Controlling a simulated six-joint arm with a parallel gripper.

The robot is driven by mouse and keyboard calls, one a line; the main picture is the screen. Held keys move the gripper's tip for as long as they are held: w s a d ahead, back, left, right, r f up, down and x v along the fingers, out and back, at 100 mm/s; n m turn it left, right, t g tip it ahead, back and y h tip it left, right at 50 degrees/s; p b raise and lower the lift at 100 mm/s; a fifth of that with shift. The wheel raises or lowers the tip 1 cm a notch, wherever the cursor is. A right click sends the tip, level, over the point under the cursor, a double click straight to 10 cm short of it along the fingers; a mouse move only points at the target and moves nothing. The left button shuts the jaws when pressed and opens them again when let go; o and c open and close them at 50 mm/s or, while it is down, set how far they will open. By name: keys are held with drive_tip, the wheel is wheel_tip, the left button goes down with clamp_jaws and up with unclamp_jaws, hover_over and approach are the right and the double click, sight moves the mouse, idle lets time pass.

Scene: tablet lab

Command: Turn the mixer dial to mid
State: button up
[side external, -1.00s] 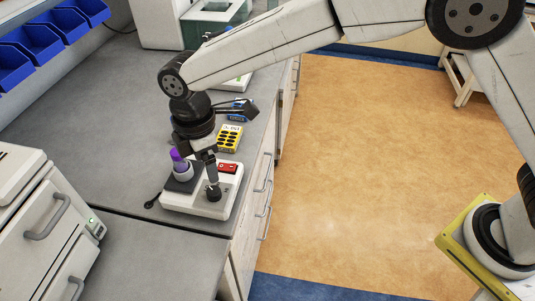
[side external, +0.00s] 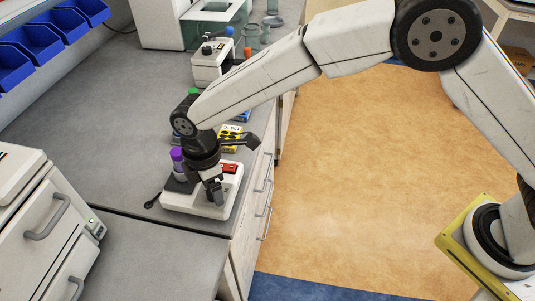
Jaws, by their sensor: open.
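The mixer (side external: 232,205) is a low white box on the grey bench near its right edge. A purple-capped tube (side external: 178,160) stands on the dark pad at its left, and a red panel (side external: 230,168) is at its back right. My gripper (side external: 215,195) is open and points down at the front right of the mixer, where the dark dial is. The fingers hide most of the dial, so I cannot tell its setting or whether they touch it.
A yellow device (side external: 230,141) stands just behind the mixer. A white unit with a black knob (side external: 212,65) is farther back. A white drawer cabinet (side external: 40,215) is at the left. Blue bins (side external: 40,40) hang at the upper left. The bench left of the mixer is mostly clear.

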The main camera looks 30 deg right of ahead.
drive_tip(key=shift+f, duration=0.35)
drive_tip(key=shift+c, duration=0.3)
clamp_jaws()
drive_tip(key=shift+m, duration=0.5)
drive_tip(key=m, duration=0.9)
drive_tip(key=shift+d, duration=0.1)
